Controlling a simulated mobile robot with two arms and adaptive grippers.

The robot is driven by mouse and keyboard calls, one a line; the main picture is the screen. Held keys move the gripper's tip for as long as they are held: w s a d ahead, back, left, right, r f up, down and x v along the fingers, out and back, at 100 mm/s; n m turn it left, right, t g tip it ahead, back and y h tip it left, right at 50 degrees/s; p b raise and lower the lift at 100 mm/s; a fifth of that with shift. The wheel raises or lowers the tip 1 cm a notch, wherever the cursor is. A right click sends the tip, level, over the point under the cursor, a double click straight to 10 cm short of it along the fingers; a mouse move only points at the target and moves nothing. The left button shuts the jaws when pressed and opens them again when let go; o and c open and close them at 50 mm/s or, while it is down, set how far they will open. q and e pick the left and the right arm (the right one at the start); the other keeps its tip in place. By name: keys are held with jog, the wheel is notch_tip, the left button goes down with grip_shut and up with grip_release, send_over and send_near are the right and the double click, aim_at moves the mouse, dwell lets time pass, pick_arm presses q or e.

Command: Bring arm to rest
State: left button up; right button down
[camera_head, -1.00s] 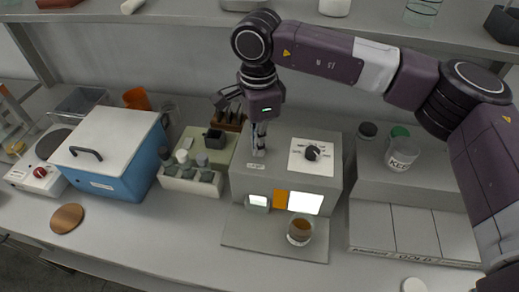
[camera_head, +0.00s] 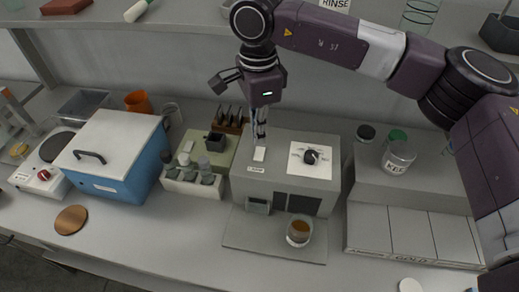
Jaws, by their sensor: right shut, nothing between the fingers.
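My right gripper (camera_head: 261,134) points down over the left part of the grey stirrer box (camera_head: 282,184). It is shut and empty, just above a small white rocker switch (camera_head: 259,154) on the box top; I cannot tell whether the tips touch it. A black knob (camera_head: 311,157) sits on a white dial plate on the same top. The windows (camera_head: 304,205) on the box front are dark. A glass beaker (camera_head: 299,231) of brown liquid stands on the plate in front of the box. My left gripper is out of view.
A blue box with a white lid (camera_head: 118,150) and a rack of dark-capped bottles (camera_head: 194,181) stand to the left. A jar labelled KEEP (camera_head: 397,159) stands on a grey step at right. A shelf (camera_head: 170,22) runs along the back above the bench.

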jog(key=shift+r, duration=0.85)
